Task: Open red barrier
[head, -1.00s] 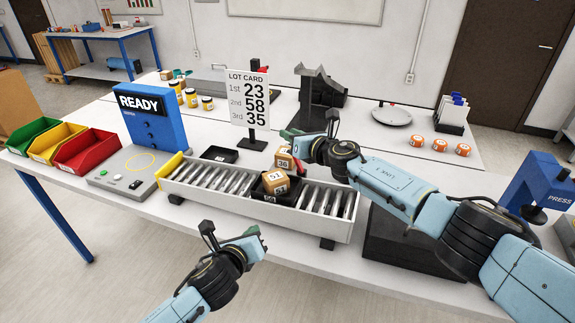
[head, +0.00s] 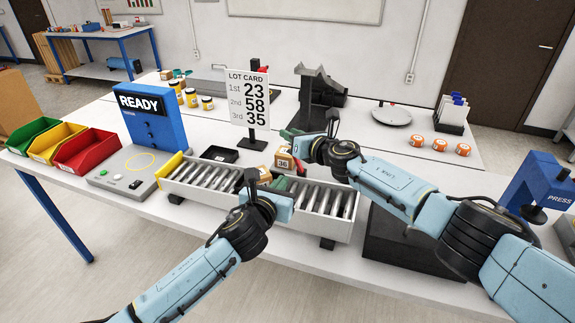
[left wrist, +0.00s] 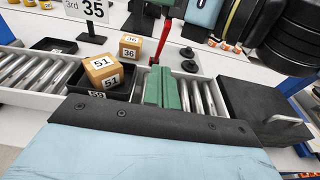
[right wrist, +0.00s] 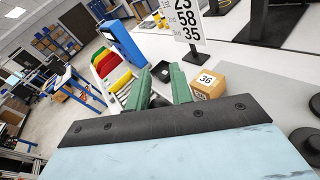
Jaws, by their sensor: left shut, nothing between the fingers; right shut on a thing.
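The red barrier (left wrist: 160,44) shows in the left wrist view as a thin red bar rising beside the conveyor (left wrist: 55,100). Its upper end meets my right gripper (right wrist: 162,88), which is shut on it; the grip itself is mostly hidden. My left gripper (left wrist: 164,88) is shut and empty, with its green fingers together over the conveyor rollers, just right of a black tray (left wrist: 120,96). It also shows in the head view (head: 288,190), over the front of the conveyor. The barrier is largely hidden in the head view.
A cube marked 51 (left wrist: 104,72) sits in the black tray. A cube marked 36 (head: 283,161) stands behind the conveyor, close to my right gripper; it also shows in the right wrist view (right wrist: 208,80). The lot card (head: 249,97) stands behind. Rollers left of the tray are clear.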

